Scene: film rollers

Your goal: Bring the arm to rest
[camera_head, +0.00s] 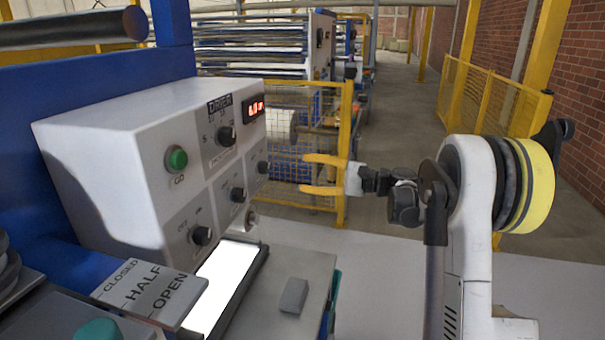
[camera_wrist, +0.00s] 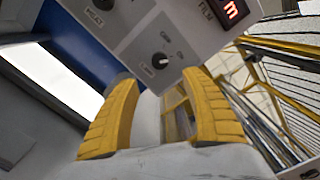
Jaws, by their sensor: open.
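My gripper (camera_head: 312,174) has two yellow fingers and is open, with nothing between them. It is held in the air to the right of the white control box (camera_head: 110,150), apart from it, with its fingers pointing left toward the box. In the wrist view the two fingers of my gripper (camera_wrist: 161,110) are spread, and a black knob (camera_wrist: 160,60) on the box's panel lies beyond them. My white arm (camera_head: 465,240) stands upright at the right of the head view.
The box has a green button (camera_head: 176,159), several black knobs and a red display (camera_head: 253,107). Below lie a bright lit panel (camera_head: 222,285) and a grey block (camera_head: 293,295). A yellow mesh guard (camera_head: 300,150) stands behind my gripper. An open aisle (camera_head: 395,110) runs back at the right.

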